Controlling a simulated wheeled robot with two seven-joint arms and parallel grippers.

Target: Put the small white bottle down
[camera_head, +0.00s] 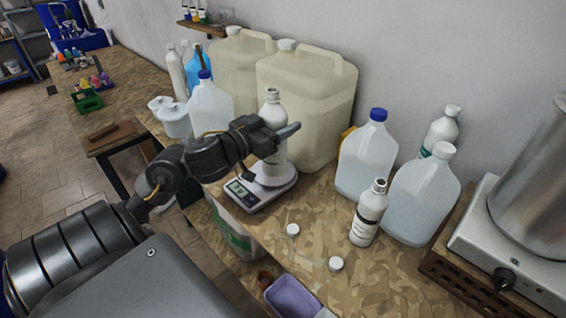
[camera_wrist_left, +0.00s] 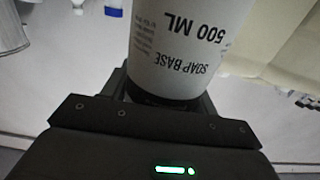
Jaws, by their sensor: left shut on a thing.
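My left gripper (camera_head: 282,134) is shut around the middle of a small white bottle (camera_head: 273,108), which stands upright over the scale (camera_head: 265,190). The bottle's open neck shows above the fingers and its lower body below them. Its base is at the scale's plate; I cannot tell whether it touches. In the left wrist view the bottle (camera_wrist_left: 185,45) fills the top middle, with an upside-down "SOAP BASE 500 ML" label, between my fingers. My right gripper is not in view.
Large cream canisters (camera_head: 310,95) stand close behind the scale. Clear jugs (camera_head: 367,160) stand right of it. Two white caps (camera_head: 336,263) lie on the bench (camera_head: 300,255) in front. A hot plate (camera_head: 515,240) is at far right, a purple tub (camera_head: 290,297) at the front.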

